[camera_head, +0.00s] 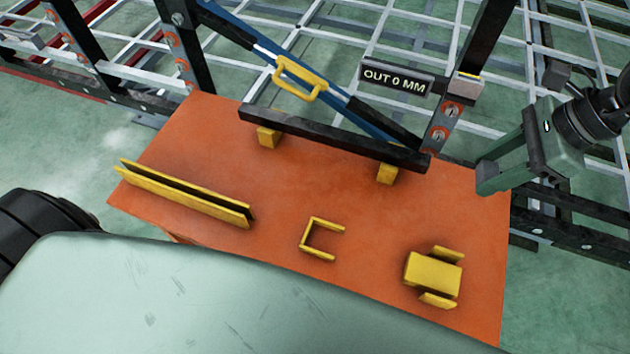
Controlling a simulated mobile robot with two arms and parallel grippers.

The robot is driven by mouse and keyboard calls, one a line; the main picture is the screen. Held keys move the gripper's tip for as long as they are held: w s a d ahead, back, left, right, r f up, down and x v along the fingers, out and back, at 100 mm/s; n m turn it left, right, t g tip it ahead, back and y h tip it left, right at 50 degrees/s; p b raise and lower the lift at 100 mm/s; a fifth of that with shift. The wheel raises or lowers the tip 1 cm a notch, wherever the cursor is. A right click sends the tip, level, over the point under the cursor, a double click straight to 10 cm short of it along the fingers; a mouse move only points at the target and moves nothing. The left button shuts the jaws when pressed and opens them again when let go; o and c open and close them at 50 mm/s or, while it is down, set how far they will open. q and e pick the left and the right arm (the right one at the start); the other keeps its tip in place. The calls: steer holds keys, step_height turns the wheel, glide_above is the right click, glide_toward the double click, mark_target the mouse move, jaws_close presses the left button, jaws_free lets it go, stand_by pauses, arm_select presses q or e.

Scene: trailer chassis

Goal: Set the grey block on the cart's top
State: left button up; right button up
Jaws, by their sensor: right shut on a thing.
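The cart's top (200,150) is a flat orange surface in the middle of the head view, with yellow fittings on it. My right gripper (488,174) comes in from the right and is over the cart's right back edge. It is shut on the grey block, whose outline is hard to tell from the grey-green fingers. I cannot tell whether the block touches the cart. My left gripper is out of view.
A long yellow channel (185,195), a U-shaped yellow bracket (312,238) and a yellow cradle (433,272) stand on the cart. A black bar (330,136) rests on yellow supports at the back. Behind is the chassis frame with an "OUT 0 MM" display (396,79).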

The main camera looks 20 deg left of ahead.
steer(key=shift+w+r+m, duration=0.25)
steer(key=shift+r+m, duration=0.35)
steer(key=shift+r, duration=0.05)
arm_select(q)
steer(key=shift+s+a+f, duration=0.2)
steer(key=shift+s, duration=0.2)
arm_select(e)
steer(key=shift+a, duration=0.1)
step_height(320, 180, down, 20)
steer(key=p, duration=0.3)
steer(key=shift+r, duration=0.25)
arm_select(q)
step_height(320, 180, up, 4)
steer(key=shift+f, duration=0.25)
arm_select(e)
steer(key=shift+f, duration=0.25)
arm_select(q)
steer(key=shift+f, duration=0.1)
arm_select(e)
steer(key=o, duration=1.5)
steer(key=shift+c, duration=0.2)
